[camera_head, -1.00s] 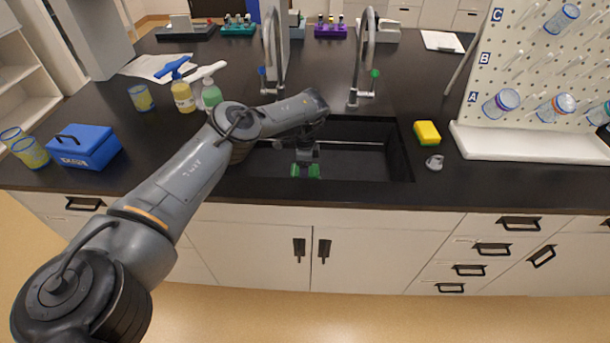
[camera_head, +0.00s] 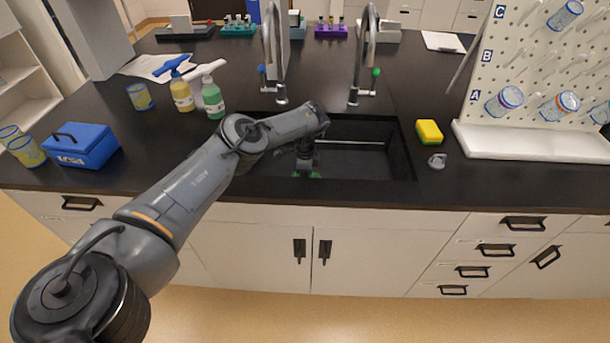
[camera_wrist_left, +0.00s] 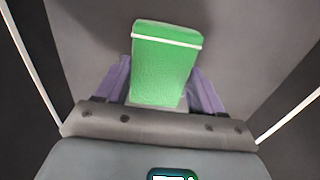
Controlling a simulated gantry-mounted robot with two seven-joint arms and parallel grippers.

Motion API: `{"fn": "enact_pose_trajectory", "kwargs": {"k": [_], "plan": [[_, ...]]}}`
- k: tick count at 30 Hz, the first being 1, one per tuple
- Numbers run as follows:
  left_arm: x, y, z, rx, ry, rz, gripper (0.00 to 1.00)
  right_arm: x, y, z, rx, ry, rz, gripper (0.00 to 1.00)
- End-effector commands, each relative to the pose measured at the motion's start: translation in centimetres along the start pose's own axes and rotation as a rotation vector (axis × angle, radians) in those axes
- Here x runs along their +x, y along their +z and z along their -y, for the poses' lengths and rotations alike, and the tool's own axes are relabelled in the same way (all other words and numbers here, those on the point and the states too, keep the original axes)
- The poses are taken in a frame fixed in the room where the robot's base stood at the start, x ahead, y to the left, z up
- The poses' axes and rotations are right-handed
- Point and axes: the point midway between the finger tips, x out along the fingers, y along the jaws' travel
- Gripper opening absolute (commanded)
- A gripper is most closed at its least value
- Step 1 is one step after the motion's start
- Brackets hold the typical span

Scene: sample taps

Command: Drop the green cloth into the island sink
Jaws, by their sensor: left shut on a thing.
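The green cloth (camera_wrist_left: 166,62) is between the fingers of my left gripper (camera_wrist_left: 163,85), which is shut on it; a pale stripe crosses the cloth near its far end. In the head view my left gripper (camera_head: 305,173) points down inside the black island sink (camera_head: 365,165), left of its middle. Only small green bits of the cloth (camera_head: 314,175) show there beside the fingers; the rest is hidden. I cannot tell whether the cloth touches the sink floor. My right gripper is in neither view.
Two taps (camera_head: 278,60) (camera_head: 364,60) stand behind the sink. A yellow sponge (camera_head: 428,131), a grey piece (camera_head: 437,161) and a white-trayed pegboard (camera_head: 540,140) are on the right. A blue box (camera_head: 82,146), beakers and two bottles (camera_head: 213,99) are on the left.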

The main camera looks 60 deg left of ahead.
Motion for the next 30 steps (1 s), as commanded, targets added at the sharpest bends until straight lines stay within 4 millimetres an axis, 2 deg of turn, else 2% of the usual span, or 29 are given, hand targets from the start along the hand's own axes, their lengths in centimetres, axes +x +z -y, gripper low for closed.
{"fn": "enact_pose_trajectory", "kwargs": {"k": [2,3,8,16,20,25,30], "plan": [[0.0,0.0,0.0,0.0,0.0,0.0,0.34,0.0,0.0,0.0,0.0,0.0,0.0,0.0],[0.0,0.0,0.0,0.0,0.0,0.0,0.69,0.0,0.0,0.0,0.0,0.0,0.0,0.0],[0.0,0.0,0.0,0.0,0.0,0.0,0.93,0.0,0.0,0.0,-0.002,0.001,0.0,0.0],[-0.1,0.0,0.0,0.0,-0.001,0.0,0.93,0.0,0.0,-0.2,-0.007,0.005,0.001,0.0],[-0.8,0.0,0.1,0.0,-0.002,-0.001,0.93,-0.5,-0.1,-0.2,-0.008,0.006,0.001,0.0],[-2.9,0.0,0.1,-0.002,-0.001,-0.003,0.93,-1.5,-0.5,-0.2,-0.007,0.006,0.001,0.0],[-6.2,-0.1,0.1,-0.002,-0.001,-0.004,0.93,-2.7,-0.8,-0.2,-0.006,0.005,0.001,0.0]]}}
